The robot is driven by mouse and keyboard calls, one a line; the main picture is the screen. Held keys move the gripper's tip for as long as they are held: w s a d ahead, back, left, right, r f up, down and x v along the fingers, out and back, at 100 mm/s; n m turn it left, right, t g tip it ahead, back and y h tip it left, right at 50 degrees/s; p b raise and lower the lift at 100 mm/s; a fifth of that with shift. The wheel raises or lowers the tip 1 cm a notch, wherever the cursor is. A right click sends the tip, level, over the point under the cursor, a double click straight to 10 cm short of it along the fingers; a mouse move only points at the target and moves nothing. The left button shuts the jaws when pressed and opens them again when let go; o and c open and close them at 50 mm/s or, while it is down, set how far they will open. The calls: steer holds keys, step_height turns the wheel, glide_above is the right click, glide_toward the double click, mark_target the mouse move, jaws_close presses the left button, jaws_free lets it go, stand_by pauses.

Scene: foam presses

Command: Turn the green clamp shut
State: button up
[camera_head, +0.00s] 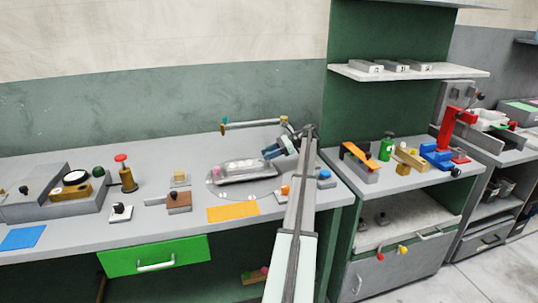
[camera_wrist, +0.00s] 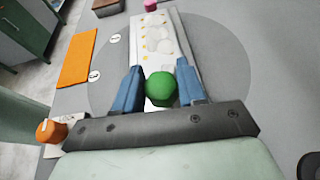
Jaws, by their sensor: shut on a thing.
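The green clamp's rounded knob (camera_wrist: 160,87) shows in the wrist view, between the two blue fingers of my gripper (camera_wrist: 159,92). My gripper is shut on this knob. Its stem and pivot are hidden under the knob and the gripper body. Just beyond it lies a pale plate with rounded hollows (camera_wrist: 158,38), on a grey round base (camera_wrist: 220,60). In the head view my gripper (camera_head: 277,149) reaches over the right end of the long tray-like press (camera_head: 247,169). The green knob cannot be made out there.
An orange mat (camera_head: 232,212) lies in front of the press. An orange knob (camera_head: 285,190) and a blue knob (camera_head: 325,174) stand close by. A rail (camera_head: 255,124) runs behind. A brown block (camera_head: 179,202) and another press (camera_head: 60,198) are at left.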

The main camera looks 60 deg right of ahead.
steer(key=o, duration=1)
steer(key=shift+c, duration=0.2)
steer(key=shift+r, duration=0.1)
step_height(320, 180, up, 10)
steer(key=shift+f, duration=0.1)
